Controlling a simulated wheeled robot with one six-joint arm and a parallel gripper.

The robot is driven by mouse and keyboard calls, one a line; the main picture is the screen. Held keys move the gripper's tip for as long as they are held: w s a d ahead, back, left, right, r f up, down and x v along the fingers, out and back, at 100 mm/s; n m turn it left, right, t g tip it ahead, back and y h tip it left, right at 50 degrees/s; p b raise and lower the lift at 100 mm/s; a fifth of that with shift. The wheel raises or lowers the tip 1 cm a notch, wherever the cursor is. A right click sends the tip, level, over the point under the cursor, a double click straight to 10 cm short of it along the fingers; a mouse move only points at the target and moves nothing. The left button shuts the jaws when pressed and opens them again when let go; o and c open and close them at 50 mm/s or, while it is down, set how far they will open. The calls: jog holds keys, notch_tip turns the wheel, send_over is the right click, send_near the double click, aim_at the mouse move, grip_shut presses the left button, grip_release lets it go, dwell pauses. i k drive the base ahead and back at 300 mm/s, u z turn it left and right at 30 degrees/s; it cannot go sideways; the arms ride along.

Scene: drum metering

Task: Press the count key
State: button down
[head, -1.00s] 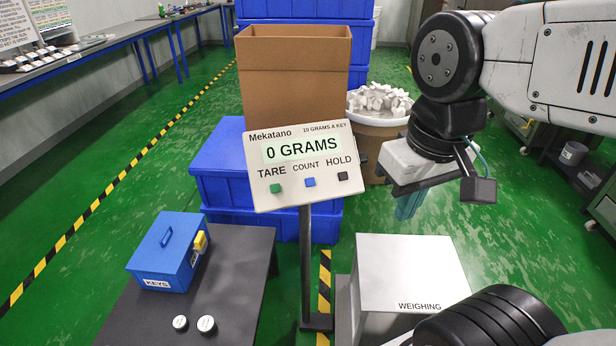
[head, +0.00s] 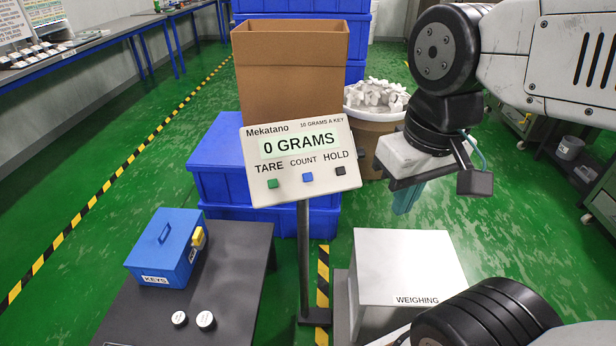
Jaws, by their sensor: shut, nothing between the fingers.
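The blue count key (head: 307,177) is the middle one of three keys on the Mekatano panel (head: 299,158), under the word COUNT. A green key (head: 272,183) is at its left under TARE, and a dark key (head: 340,171) at its right under HOLD. The display (head: 299,144) reads 0 GRAMS. The panel stands on a dark post. My gripper (head: 405,203) is shut and empty, pointing down to the right of the panel, apart from it and from the keys.
A weighing platform (head: 408,266) stands empty below my gripper. A blue KEYS box (head: 165,247) and two small round weights (head: 205,321) are on a dark table (head: 236,270) at the left. Behind the panel are a cardboard box (head: 288,75), blue crates (head: 218,165) and a brown drum (head: 373,135) of pale pieces.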

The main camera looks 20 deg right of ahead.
aim_at(307, 177)
jog(key=u, duration=0.5)
jog(key=k, duration=1)
jog(key=z, duration=1.2)
jog(key=i, duration=0.5)
